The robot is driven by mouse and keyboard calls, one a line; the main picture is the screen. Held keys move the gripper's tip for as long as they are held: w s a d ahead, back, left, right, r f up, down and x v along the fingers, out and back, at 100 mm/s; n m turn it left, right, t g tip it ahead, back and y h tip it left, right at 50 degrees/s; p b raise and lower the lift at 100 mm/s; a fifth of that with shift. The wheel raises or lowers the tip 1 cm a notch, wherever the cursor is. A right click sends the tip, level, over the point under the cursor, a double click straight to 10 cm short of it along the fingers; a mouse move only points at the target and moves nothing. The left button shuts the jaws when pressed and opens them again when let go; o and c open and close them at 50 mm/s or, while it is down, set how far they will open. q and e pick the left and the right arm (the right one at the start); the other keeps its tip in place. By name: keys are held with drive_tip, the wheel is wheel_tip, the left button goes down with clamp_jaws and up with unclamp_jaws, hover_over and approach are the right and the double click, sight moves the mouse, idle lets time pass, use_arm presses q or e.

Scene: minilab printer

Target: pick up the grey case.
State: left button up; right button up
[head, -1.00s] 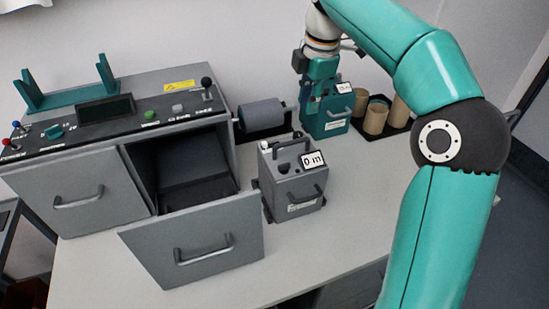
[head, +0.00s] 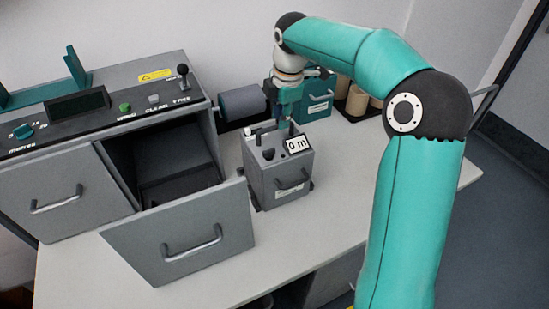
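My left gripper is not in view.
A grey machine (head: 100,125) with buttons and a lever fills the left; its open front drawer (head: 185,240) juts out close left of the case. A dark roll (head: 242,104) lies behind. A teal case (head: 320,97) and brown tubes (head: 357,101) stand behind right. The table's front right is clear.

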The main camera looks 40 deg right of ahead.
sight(277, 127)
drive_tip(key=shift+w+a+f, duration=0.1)
drive_tip(key=shift+w+f, duration=0.1)
drive_tip(key=shift+f, duration=0.55)
drive_tip(key=shift+w+d+f, duration=0.1)
drive_tip(key=shift+w+f, duration=0.1)
drive_tip(key=shift+f, duration=0.6)
drive_tip(key=shift+w+a+f, duration=0.1)
drive_tip(key=shift+w+f, duration=0.1)
drive_tip(key=shift+f, duration=0.55)
clamp_jaws()
drive_tip(key=shift+r, duration=0.1)
